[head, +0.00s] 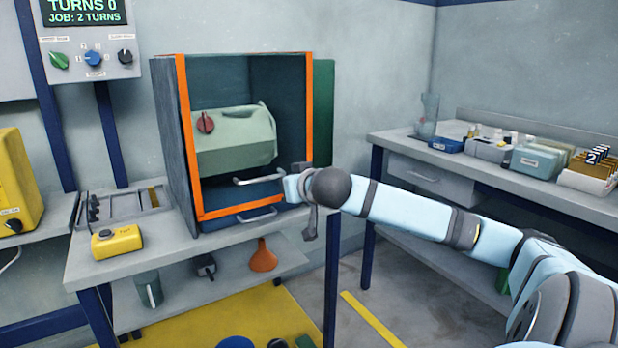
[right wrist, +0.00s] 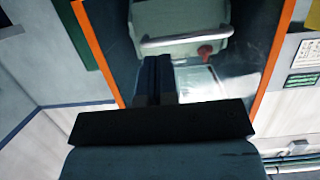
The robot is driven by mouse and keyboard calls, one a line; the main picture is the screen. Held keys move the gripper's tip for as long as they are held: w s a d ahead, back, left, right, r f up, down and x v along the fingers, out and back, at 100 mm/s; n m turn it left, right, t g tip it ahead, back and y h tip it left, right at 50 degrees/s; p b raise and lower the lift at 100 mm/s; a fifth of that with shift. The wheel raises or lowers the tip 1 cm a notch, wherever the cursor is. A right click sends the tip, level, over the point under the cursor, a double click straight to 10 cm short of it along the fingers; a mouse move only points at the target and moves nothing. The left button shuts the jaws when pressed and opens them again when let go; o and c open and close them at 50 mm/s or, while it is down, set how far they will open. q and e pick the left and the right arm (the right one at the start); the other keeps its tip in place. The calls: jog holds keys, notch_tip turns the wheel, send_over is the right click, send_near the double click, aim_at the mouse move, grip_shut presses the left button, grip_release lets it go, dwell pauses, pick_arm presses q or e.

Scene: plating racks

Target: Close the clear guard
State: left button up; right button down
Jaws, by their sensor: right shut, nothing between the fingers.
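The enclosure (head: 174,130) on the left bench has an orange-edged front opening (head: 190,150). Inside is a pale green machine (head: 235,140) with a red knob (head: 205,123). A pale bar handle (head: 260,180) runs across the front below the machine; it also shows in the right wrist view (right wrist: 187,41). The clear guard's pane is hard to make out, so I cannot tell its position. My right gripper (head: 308,222) is at the enclosure's lower right front corner, apart from the bar. Its dark fingers (right wrist: 154,75) are shut and empty. My left gripper is out of view.
A second bar handle (head: 257,215) sits low on the enclosure's front. A yellow box (head: 117,242) and a grey tray (head: 125,202) are on the bench to its left. An orange funnel (head: 263,257) is below. A side table (head: 560,197) with several containers stands right.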

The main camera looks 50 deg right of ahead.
pick_arm(q)
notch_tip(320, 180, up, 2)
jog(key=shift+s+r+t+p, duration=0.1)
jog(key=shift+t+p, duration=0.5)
jog(key=shift+p, duration=0.15)
pick_arm(e)
jog(key=v, duration=0.8)
jog(key=shift+r, duration=0.3)
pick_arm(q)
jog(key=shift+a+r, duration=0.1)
pick_arm(e)
jog(key=shift+s, duration=0.1)
